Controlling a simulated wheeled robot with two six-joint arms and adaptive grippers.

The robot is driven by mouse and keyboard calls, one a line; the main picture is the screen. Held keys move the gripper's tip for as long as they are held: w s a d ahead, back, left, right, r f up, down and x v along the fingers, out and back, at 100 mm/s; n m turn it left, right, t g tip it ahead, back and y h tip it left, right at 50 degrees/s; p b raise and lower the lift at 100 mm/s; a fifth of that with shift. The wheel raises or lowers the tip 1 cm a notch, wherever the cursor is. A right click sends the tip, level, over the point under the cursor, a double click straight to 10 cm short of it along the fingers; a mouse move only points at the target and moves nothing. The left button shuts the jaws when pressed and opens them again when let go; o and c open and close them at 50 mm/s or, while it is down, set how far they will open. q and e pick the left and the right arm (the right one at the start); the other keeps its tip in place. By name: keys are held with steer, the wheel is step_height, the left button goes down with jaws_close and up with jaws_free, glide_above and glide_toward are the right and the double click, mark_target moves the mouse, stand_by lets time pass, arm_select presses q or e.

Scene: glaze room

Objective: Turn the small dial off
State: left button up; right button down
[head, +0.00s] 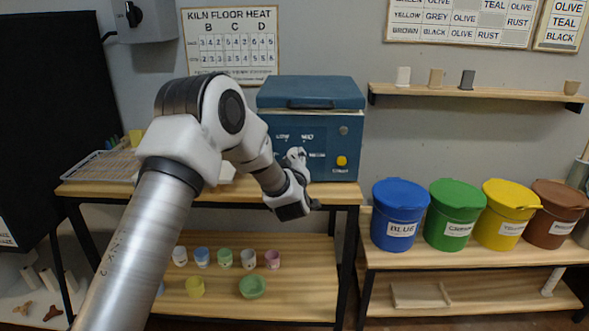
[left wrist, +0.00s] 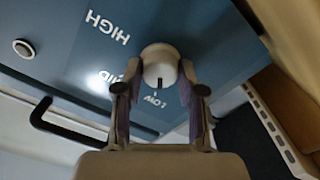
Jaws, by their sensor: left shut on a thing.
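The blue kiln (head: 335,100) stands on the wooden bench against the wall. In the left wrist view the dial (left wrist: 160,60) is a pale round knob on the blue panel. My left gripper (left wrist: 160,88) is shut on it, with a finger on each side. A black mark on the knob points toward the printed LOW. HIGH and a partly hidden label are also printed around it. My right gripper is not in view.
A yellow button (head: 342,161) is on the kiln's right front. Lidded buckets, including a blue one (head: 400,215), stand on the right bench. Small cups (head: 225,258) stand on the lower shelf.

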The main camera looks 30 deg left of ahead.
arm_select(q)
steer(key=n+b, duration=0.8)
steer(key=shift+a+r, duration=0.1)
steer(key=shift+a, duration=0.05)
steer(key=shift+r+n+b, duration=0.15)
steer(key=shift+n+b, duration=1.3)
steer(key=shift+n, duration=0.05)
steer(key=o, duration=1.1)
steer(key=shift+w+a+f, duration=0.1)
steer(key=shift+w+f, duration=0.05)
steer(key=shift+f, duration=0.1)
steer(key=v, duration=1.2)
steer(key=shift+f, duration=0.1)
